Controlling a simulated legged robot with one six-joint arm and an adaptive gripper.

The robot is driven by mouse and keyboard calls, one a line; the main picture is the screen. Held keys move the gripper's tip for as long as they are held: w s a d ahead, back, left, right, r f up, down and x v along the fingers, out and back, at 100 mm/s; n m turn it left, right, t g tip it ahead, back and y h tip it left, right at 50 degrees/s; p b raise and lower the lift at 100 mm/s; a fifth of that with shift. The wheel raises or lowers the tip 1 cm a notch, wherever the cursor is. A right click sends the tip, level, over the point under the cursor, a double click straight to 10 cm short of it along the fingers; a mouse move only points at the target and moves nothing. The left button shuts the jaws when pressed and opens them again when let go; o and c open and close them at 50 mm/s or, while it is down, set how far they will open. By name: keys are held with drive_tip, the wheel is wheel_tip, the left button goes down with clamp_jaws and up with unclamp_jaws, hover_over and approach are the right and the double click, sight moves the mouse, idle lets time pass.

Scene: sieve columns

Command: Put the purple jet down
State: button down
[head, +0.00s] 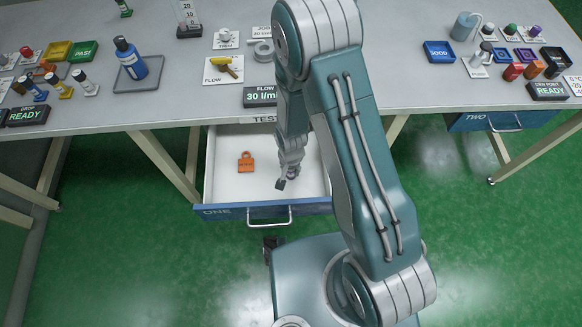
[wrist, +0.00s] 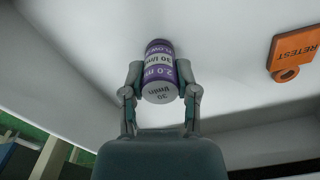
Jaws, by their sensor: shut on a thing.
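The purple jet (wrist: 160,68) is a small cylinder with a purple and white printed label and a grey end. My gripper (wrist: 160,88) is shut on it, one finger on each side, in the wrist view. In the head view my gripper (head: 287,180) is down inside the open drawer ONE (head: 222,206), right of its middle, and the jet is mostly hidden by it. The drawer's white floor lies close behind the jet; I cannot tell whether the jet touches it.
An orange RETEST tag (head: 246,162) lies in the drawer, left of my gripper; it also shows in the wrist view (wrist: 294,55). The drawer floor around the tag is bare. The bench top (head: 200,105) above holds a blue bottle (head: 131,60) and a FLOW display (head: 260,96).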

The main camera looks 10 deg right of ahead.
drive_tip(key=shift+c, duration=1.8)
unclamp_jaws()
drive_tip(key=shift+a, duration=0.1)
drive_tip(key=s+d+r+n+t, duration=0.1)
drive_tip(key=d+r, duration=0.2)
drive_tip(key=r, duration=1.2)
drive_tip(key=d+r+n+t, duration=0.1)
drive_tip(key=d+r+t, duration=0.15)
drive_tip(key=r, duration=1.15)
drive_tip(key=s+d+r+n+t, duration=0.1)
drive_tip(key=s+d+r, duration=0.1)
drive_tip(key=s+r, duration=0.4)
drive_tip(key=s+d+r+n+t, duration=0.1)
drive_tip(key=s+d+r, duration=0.2)
drive_tip(key=s+r, duration=0.2)
wheel_tip(320, 180, up, 2)
drive_tip(key=shift+s+d+r, duration=0.15)
drive_tip(key=shift+s+d, duration=0.15)
drive_tip(key=shift+s, duration=0.1)
